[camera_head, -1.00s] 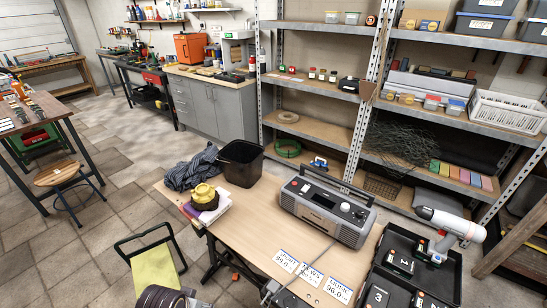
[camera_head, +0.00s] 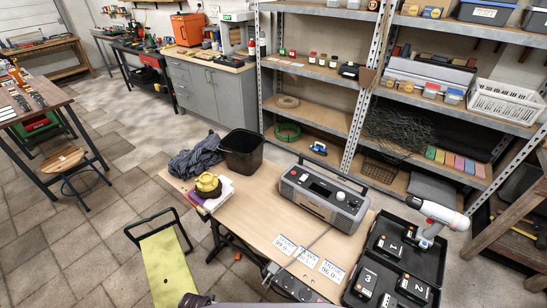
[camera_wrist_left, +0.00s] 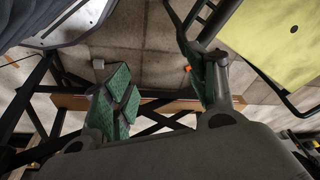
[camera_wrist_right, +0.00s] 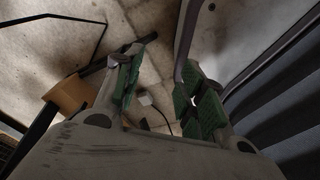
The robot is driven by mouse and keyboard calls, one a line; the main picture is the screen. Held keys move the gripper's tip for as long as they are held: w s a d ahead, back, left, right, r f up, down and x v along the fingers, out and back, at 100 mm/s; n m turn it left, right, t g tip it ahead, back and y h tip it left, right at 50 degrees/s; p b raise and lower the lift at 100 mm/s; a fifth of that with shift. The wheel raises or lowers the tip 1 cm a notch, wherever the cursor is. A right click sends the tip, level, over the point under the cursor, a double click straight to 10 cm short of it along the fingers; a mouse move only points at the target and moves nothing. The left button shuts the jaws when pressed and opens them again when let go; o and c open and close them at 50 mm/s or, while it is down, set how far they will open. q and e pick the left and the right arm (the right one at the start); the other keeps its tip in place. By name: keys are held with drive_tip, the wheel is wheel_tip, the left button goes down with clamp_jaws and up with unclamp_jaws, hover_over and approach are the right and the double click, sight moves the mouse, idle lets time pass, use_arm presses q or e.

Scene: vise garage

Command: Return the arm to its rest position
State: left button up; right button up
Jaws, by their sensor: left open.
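My left gripper (camera_wrist_left: 165,92) shows in the left wrist view, with its green-padded fingers wide apart and nothing between them. My right gripper (camera_wrist_right: 162,95) shows in the right wrist view, also with its fingers apart and empty. Both hang over tiled floor, with dark frame bars behind them. Neither gripper shows in the head view. Only a dark piece, likely of my arm (camera_head: 195,301), shows at its bottom edge. In the head view the table (camera_head: 262,222) holds a grey radio (camera_head: 323,196); neither gripper touches it.
A black case (camera_head: 398,262) with numbered blocks and a white-and-grey drill (camera_head: 437,215) are at the table's right. Frequency cards (camera_head: 308,257) lie at its front. A black bin (camera_head: 243,153) stands behind. A yellow-seated folding chair (camera_head: 167,268) and stool (camera_head: 70,160) stand left.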

use_arm(q)
drive_tip(key=s+a+f+p, duration=0.2)
drive_tip(key=s+f+p, duration=0.3)
drive_tip(key=s, duration=0.7)
drive_tip(key=s+a+f+g+p, duration=0.1)
drive_tip(key=s+a+f+p, duration=0.1)
drive_tip(key=s+f+p, duration=0.3)
drive_tip(key=s+f, duration=0.4)
drive_tip(key=s, duration=0.3)
drive_tip(key=shift+s+a+g, duration=0.15)
drive_tip(key=shift+s+g, duration=0.05)
drive_tip(key=shift+g, duration=0.1)
use_arm(e)
drive_tip(key=s+a+r, duration=0.2)
drive_tip(key=s+r, duration=0.2)
drive_tip(key=r, duration=0.5)
drive_tip(key=shift+s+a+r+g, duration=0.2)
drive_tip(key=shift+s+g, duration=0.1)
drive_tip(key=shift+s, duration=0.1)
drive_tip(key=shift+s, duration=0.1)
